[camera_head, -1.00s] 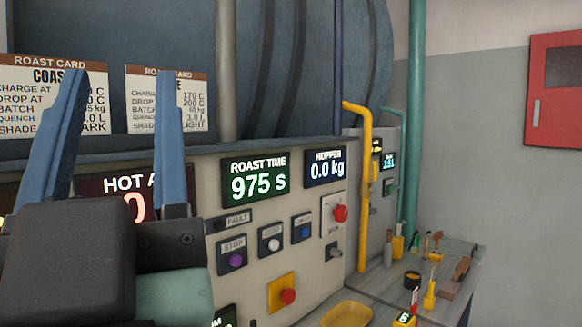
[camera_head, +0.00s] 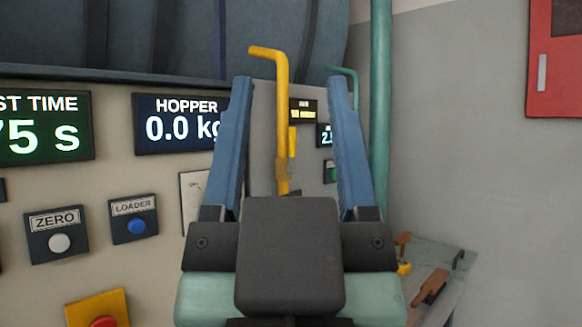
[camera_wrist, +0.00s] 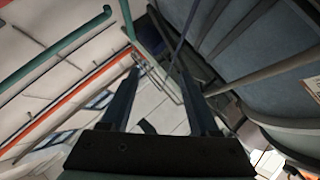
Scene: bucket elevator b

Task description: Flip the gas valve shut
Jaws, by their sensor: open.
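The yellow gas pipe (camera_head: 283,100) rises in front of the panel's right end and bends left at its top. A small yellow bar (camera_head: 293,140), perhaps the valve lever, shows just right of the pipe; its exact position is hard to tell. My gripper (camera_head: 290,82) is open and empty, pointing up. In the head view its blue fingers stand on either side of the pipe in the picture, nearer to the camera, with no visible contact. My gripper hides the pipe's lower part. The wrist view shows the open fingers (camera_wrist: 158,70) but not the yellow pipe.
The panel has a hopper display (camera_head: 180,122), a white zero button (camera_head: 60,243) and a blue loader button (camera_head: 136,226). A green pipe (camera_head: 381,120) stands to the right. A bench (camera_head: 445,265) with tools lies low right. A red cabinet (camera_head: 553,60) hangs on the wall.

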